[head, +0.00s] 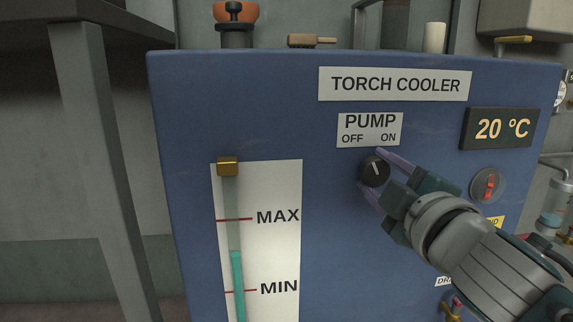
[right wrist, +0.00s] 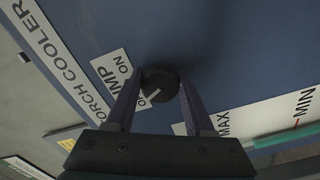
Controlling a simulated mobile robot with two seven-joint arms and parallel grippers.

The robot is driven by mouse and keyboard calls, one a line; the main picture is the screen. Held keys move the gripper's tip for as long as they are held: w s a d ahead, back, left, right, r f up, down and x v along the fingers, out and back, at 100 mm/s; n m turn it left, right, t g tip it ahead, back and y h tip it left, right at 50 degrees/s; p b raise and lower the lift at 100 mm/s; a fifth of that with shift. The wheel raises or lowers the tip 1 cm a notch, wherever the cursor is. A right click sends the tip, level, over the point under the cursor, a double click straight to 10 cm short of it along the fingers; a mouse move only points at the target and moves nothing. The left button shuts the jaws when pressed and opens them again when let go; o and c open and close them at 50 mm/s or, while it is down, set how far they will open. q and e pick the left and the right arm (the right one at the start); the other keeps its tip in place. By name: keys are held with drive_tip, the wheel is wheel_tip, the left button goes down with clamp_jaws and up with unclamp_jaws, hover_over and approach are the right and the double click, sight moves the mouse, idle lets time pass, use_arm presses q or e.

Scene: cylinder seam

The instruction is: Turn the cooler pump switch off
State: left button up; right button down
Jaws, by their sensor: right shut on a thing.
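The pump switch (head: 374,171) is a round black knob with a white pointer line, on the blue front panel of the torch cooler (head: 325,130). The PUMP label (head: 370,129) above it reads OFF at left and ON at right. The pointer stands near upright, leaning slightly left toward OFF. My right gripper (head: 375,176) comes in from the lower right, with its purple fingers on either side of the knob, shut on it. The right wrist view shows the knob (right wrist: 160,84) between the fingertips, with part of the label hidden by a finger. My left gripper is not in view.
A level gauge (head: 275,190) with MAX and MIN marks is at left on the panel. A grey post (head: 100,170) stands left of the cooler.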

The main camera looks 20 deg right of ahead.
drive_tip(key=shift+n, duration=0.9)
drive_tip(key=shift+c, duration=1.3)
unclamp_jaws()
drive_tip(key=p+v, duration=0.1)
drive_tip(key=v, duration=0.9)
drive_tip(key=shift+w, duration=0.1)
